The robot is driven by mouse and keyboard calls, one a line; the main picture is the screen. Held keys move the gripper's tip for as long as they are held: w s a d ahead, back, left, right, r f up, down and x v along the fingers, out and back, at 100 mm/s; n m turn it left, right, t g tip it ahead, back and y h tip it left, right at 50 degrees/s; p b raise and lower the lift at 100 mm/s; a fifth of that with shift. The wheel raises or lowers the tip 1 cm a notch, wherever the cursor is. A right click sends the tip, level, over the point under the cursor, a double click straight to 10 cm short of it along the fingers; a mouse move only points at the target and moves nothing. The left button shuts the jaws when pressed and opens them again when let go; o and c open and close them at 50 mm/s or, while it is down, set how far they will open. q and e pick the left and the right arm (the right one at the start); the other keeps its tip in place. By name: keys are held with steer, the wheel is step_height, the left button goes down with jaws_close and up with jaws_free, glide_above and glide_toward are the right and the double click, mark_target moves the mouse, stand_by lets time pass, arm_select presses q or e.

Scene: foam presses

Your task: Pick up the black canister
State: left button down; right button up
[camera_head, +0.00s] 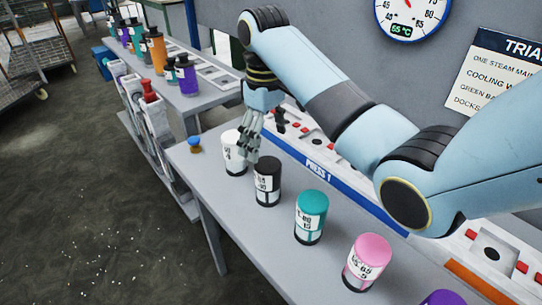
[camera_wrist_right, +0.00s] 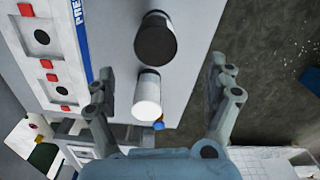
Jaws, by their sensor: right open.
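The black canister (camera_head: 267,183), with a white label, stands upright on the grey table in front of the press panel. In the head view my right gripper (camera_head: 246,150) hangs by the white canister (camera_head: 234,158), just left of and behind the black one. In the right wrist view my right gripper (camera_wrist_right: 160,70) has its fingers wide apart and nothing gripped. There the white canister (camera_wrist_right: 147,98) shows between the fingers, and the black canister (camera_wrist_right: 155,42) lies farther up, beyond the fingertips. My left gripper is not in view.
A teal canister (camera_head: 311,220), a pink one (camera_head: 366,264) and a purple one (camera_head: 440,298) continue the row to the right. A small blue-topped item (camera_head: 194,146) sits at the table's left end. The PRESS 1 panel (camera_head: 320,168) borders the table behind.

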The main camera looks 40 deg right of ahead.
mark_target(268, 164)
steer(key=f, duration=0.4)
steer(key=shift+s+a, duration=0.2)
steer(key=shift+s, duration=0.05)
steer(key=shift+w+d+f, duration=0.1)
steer(key=shift+f, duration=0.25)
steer(key=f, duration=0.1)
steer(key=f+p, duration=0.1)
steer(key=f, duration=0.2)
steer(key=shift+w+d+f, duration=0.2)
steer(key=shift+d+f, duration=0.1)
steer(key=shift+d, duration=0.1)
steer(key=shift+f, duration=0.4)
steer(key=shift+c, duration=0.2)
steer(key=c, duration=0.5)
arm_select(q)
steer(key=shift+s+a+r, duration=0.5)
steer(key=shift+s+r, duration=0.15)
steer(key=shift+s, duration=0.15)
arm_select(e)
steer(key=c, duration=0.8)
